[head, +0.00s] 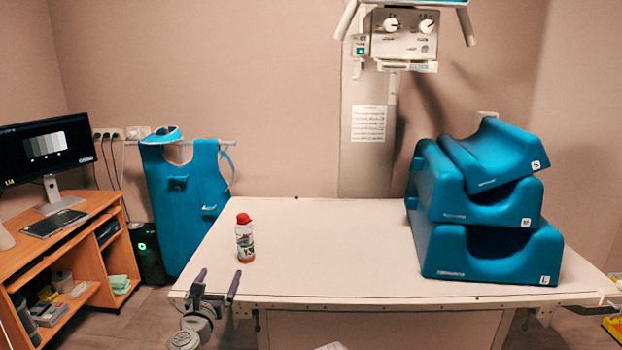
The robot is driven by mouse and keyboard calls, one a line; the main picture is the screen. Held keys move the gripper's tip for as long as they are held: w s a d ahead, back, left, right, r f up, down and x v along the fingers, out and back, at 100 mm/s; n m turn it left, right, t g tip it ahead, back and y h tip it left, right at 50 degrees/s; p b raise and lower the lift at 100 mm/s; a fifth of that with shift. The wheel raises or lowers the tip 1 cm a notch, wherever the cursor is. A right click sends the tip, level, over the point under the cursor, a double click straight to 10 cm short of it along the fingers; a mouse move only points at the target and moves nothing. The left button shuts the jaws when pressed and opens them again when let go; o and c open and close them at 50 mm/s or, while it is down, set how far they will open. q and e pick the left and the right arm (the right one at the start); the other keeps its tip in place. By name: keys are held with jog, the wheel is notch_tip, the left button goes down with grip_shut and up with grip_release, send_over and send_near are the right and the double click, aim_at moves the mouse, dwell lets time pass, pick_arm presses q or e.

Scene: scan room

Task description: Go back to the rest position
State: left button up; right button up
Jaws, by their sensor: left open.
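My left gripper (217,289) shows at the lower left, at the front left edge of the white table (340,250). Its two dark fingers are spread apart and nothing is between them. A small bottle with a red cap (244,238) stands upright on the table, a little beyond the gripper and apart from it. My right gripper is not in this view.
Stacked blue foam supports (490,255) stand on the table's right side. A wooden desk (88,262) with a monitor (48,149) is at the left. A blue apron (186,205) hangs behind the table. The table's middle is clear.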

pick_arm(q)
jog(key=s+d+f+m+g+h, duration=0.35)
jog(key=d+f+m, duration=0.2)
jog(key=m, duration=0.45)
jog(key=s+d+f+m+g+h, duration=0.25)
jog(key=d+f+m+g, duration=0.2)
jog(key=d+m, duration=0.4)
jog(key=s+a+f+m+g+y, duration=0.65)
jog(key=s+f+m+g, duration=0.4)
jog(key=m, duration=0.55)
jog(key=s+d+r+m+y+p, duration=0.1)
jog(key=s+d+r+m+p, duration=0.4)
jog(key=s+d+r+p, duration=0.3)
jog(key=shift+s+d+r+p, duration=0.15)
jog(key=shift+s+d+p, duration=0.15)
jog(key=shift+d+p, duration=0.55)
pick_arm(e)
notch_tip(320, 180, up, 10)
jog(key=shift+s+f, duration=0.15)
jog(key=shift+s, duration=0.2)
